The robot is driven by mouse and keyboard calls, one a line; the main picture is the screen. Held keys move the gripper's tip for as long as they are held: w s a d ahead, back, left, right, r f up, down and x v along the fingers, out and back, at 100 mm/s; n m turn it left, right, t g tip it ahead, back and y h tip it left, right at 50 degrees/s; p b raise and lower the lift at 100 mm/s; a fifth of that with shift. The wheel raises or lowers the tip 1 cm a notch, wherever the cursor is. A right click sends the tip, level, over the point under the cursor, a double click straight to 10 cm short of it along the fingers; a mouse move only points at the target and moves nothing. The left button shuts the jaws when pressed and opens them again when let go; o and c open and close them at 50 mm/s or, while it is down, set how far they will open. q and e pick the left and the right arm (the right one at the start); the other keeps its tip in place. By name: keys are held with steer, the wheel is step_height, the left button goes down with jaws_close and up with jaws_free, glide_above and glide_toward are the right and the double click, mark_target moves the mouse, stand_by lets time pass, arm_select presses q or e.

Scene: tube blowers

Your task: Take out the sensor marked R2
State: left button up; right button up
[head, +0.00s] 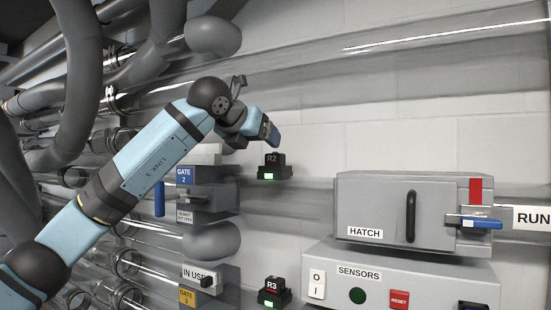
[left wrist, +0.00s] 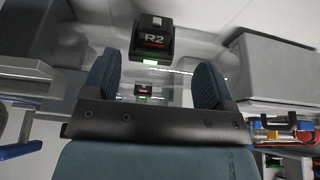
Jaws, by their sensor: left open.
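The sensor marked R2 (head: 271,161) is a small black block on the wall with a lit green light at its base. My left gripper (head: 268,133) is open and empty, just above R2 in the head view. In the left wrist view its two blue fingers (left wrist: 157,75) stand apart, with R2 beyond their tips and roughly centred between them. I see no contact with R2. My right gripper is not in view.
A similar sensor marked R3 (head: 271,290) sits below R2, also lit green. The GATE 2 box (head: 210,200) stands close to the left. The HATCH box (head: 385,212) and SENSORS panel (head: 450,275) are at right. A clear tube runs across above.

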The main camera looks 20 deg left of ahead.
mark_target(273, 155)
arm_select(q)
steer(key=x, duration=0.4)
steer(key=shift+p, duration=0.3)
steer(key=shift+w+a, duration=0.1)
steer(key=p+x, duration=0.1)
steer(key=x, duration=0.1)
steer(key=p+x, duration=0.1)
steer(key=x, duration=0.1)
steer(key=shift+w+a+f+p, duration=0.15)
steer(key=shift+w+f+p, duration=0.05)
steer(key=shift+w+p, duration=0.1)
steer(key=shift+w+f, duration=0.15)
steer(key=shift+c, duration=1.3)
steer(key=c, duration=0.8)
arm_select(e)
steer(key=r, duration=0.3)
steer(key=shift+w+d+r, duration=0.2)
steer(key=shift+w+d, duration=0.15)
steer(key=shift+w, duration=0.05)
arm_select(q)
steer(key=shift+o, duration=0.2)
